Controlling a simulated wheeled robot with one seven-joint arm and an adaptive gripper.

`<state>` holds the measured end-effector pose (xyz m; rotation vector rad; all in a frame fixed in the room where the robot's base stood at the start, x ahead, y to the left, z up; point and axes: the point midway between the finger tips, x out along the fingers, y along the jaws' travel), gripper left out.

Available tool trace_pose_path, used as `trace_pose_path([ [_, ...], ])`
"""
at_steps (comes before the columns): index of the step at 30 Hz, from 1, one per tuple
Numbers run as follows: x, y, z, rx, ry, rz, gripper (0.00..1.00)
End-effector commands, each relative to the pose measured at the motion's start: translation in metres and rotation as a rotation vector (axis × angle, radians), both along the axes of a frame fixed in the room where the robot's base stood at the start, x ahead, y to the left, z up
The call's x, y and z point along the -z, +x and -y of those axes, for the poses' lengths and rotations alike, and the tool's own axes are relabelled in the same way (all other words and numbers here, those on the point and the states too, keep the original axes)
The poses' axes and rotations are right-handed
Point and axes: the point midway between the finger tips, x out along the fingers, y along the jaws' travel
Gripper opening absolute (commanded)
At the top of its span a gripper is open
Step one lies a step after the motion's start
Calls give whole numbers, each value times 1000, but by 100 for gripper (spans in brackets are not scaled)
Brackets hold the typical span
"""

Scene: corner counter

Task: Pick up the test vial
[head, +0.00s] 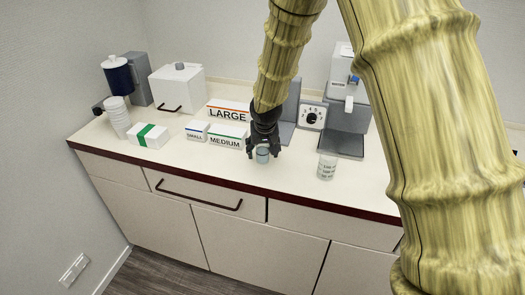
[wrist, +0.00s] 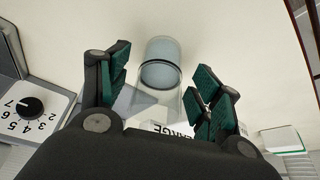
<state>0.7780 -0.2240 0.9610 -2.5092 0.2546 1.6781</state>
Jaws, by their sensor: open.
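The test vial (head: 262,155) is a small clear cylinder with a blue-grey part, near the front of the counter. It also shows in the wrist view (wrist: 163,62), where its clear part reaches back between the fingers. My gripper (head: 264,151) points down over it and hides its upper part in the head view. In the wrist view the two dark green finger pads stand apart, one on each side of the vial. The left pad has a gap to it; the right pad looks close, and I cannot tell whether it touches.
Boxes marked LARGE (head: 228,112), MEDIUM (head: 226,136) and SMALL (head: 196,131) stand left of my gripper. A labelled white cup (head: 327,167) stands to the right, before a grey machine (head: 345,115). A dial box (head: 312,116) is behind. The counter's front strip is mostly clear.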

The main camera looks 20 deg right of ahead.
Motion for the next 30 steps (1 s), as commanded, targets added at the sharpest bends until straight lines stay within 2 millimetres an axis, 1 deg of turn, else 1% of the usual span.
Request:
trace_pose_path([
  [3, 10, 4, 1, -1, 0, -1, 65],
  [6, 16, 7, 1, -1, 0, 0, 65],
  [10, 20, 8, 1, -1, 0, 0, 65],
  [16, 21, 8, 1, -1, 1, 0, 65],
  [17, 21, 8, 1, -1, 1, 0, 63],
  [18, 21, 8, 1, -1, 1, 0, 56],
  [20, 21, 8, 1, -1, 1, 0, 45],
  [21, 21, 8, 1, -1, 1, 0, 37],
  [25, 21, 8, 1, -1, 1, 0, 14],
  [30, 20, 8, 1, -1, 0, 1, 12],
])
